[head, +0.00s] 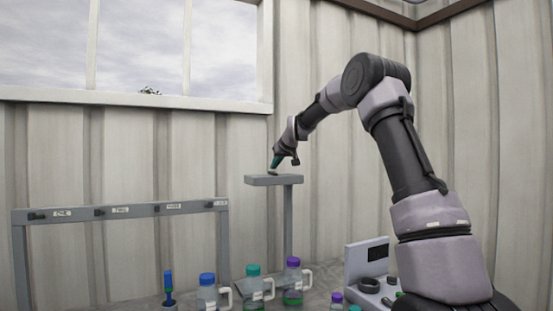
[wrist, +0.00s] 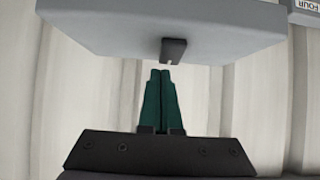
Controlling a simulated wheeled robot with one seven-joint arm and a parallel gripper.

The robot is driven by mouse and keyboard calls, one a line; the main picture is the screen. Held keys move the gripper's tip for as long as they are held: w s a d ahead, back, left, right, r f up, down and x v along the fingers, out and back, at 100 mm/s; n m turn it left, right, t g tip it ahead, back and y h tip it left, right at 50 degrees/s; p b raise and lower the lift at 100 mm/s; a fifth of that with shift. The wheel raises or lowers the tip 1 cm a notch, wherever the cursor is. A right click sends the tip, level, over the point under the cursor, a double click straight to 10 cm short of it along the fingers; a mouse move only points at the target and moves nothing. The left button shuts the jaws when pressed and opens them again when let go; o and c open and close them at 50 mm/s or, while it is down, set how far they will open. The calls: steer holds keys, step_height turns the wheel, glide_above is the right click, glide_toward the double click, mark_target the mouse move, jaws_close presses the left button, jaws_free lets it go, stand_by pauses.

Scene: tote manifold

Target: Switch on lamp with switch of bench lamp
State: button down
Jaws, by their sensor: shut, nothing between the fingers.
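The bench lamp (head: 261,181) is a grey flat slab on a thin grey post, standing against the wall in the head view. In the wrist view its slab (wrist: 110,30) fills the top, and a small dark switch block (wrist: 174,47) with a pale tip sits at the slab's near edge. My gripper (head: 273,168) is at the slab's top in the head view. In the wrist view its green fingers (wrist: 161,73) are together and empty, their tips just short of the switch and slightly left of it. I cannot tell whether they touch it. No glow from the lamp shows.
A grey rail (head: 130,210) with labelled dark fittings stands at left. Bottles with blue (head: 207,278), teal (head: 253,270) and purple (head: 293,262) caps stand below the lamp. A grey device (head: 366,256) is beside my arm at right.

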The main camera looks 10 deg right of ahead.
steer(key=shift+f, duration=0.1)
steer(key=shift+w+a+f, duration=0.1)
steer(key=shift+w+f, duration=0.15)
steer(key=shift+f, duration=0.3)
steer(key=shift+w, duration=0.2)
steer(key=shift+s+r, duration=0.1)
steer(key=shift+s, duration=0.4)
steer(key=shift+s+d, duration=0.2)
steer(key=shift+s, duration=0.2)
